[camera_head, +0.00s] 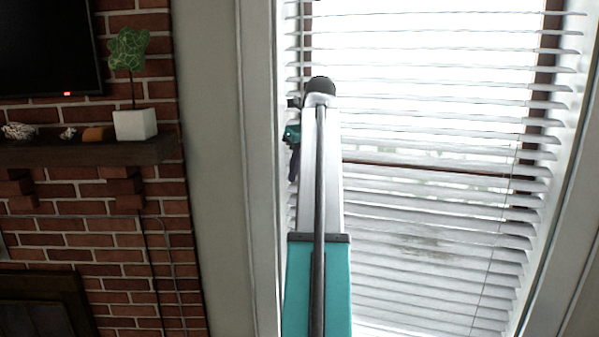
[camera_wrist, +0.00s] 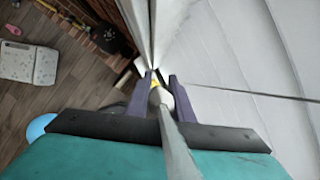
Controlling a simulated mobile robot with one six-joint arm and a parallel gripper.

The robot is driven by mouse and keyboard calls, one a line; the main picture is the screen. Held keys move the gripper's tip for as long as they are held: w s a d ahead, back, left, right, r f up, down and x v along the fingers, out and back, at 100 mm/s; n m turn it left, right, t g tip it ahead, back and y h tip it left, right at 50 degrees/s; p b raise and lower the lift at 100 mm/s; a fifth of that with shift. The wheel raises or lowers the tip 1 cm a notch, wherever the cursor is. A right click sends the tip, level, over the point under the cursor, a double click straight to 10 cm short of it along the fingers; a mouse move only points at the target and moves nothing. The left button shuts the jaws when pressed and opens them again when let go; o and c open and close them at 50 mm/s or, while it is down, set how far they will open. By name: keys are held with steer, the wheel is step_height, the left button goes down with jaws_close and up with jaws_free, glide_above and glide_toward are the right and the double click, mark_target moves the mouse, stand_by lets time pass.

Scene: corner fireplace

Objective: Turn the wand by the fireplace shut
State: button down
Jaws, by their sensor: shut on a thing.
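In the wrist view, a pale, thin wand (camera_wrist: 175,145) runs between the two dark purple fingers of my gripper (camera_wrist: 160,84). The fingers are closed around it, and the wand stretches toward the camera over the teal gripper body. In the head view, my gripper (camera_head: 294,162) is at the left edge of the window blind (camera_head: 430,205), partly hidden behind my arm. The wand cannot be made out there. The blind's slats are tilted with bright gaps between them, most clearly in the upper part.
The white window frame (camera_head: 262,190) stands close to the left of my gripper. Farther left are the brick fireplace wall, a wooden mantel (camera_head: 85,151) with a potted plant (camera_head: 134,124), and a television (camera_head: 45,50). A thin cord (camera_head: 492,235) hangs at the blind's right.

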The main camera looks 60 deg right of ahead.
steer(key=n, duration=0.1)
steer(key=n+y, duration=0.1)
steer(key=n, duration=0.1)
steer(key=n+y, duration=0.1)
steer(key=n, duration=0.1)
steer(key=shift+a, duration=0.3)
stand_by(0.4)
steer(key=c, duration=1.6)
jaws_free()
steer(key=shift+o, duration=0.2)
